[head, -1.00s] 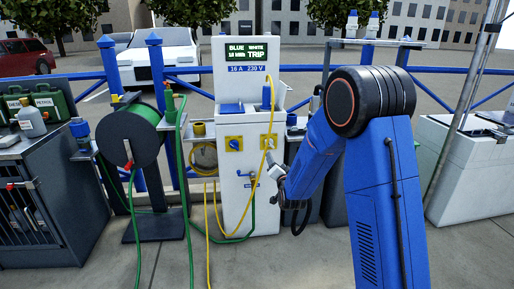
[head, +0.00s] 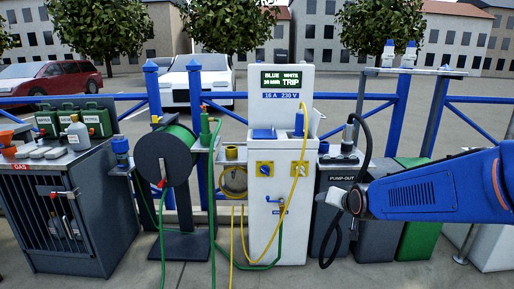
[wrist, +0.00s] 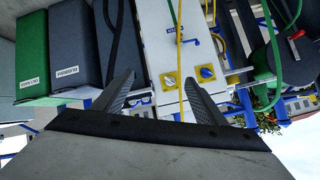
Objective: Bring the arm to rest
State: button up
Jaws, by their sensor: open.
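My blue arm reaches in from the right edge of the head view, roughly level. My gripper (head: 338,200) is at its left end, in front of the dark pump-out unit (head: 340,170) and right of the white power pedestal (head: 265,210). In the wrist view my gripper (wrist: 162,98) shows two dark fingers spread apart with nothing held between them. The pedestal (wrist: 165,45), with its yellow sockets and yellow cable, lies beyond the fingers, so the wrist picture is strongly tilted. The fingertips are small in the head view.
A green hose reel (head: 165,160) stands left of the pedestal, and a dark gas cage (head: 55,215) with jerry cans is at far left. A green bin (head: 415,232) stands behind my arm. Blue railing (head: 335,97) runs behind. Paving in front is clear.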

jog(key=s+d+n+g, duration=0.2)
jog(key=s+g, duration=0.1)
jog(key=s, duration=1.4)
jog(key=s+d+f+n+g, duration=0.1)
jog(key=s+n+g, duration=0.1)
jog(key=s, duration=1.5)
jog(key=shift+d+f+g+h, duration=0.25)
jog(key=shift+d+g+h, duration=0.15)
jog(key=shift+g, duration=0.3)
jog(key=shift+w, duration=0.1)
jog(key=shift+c, duration=0.6)
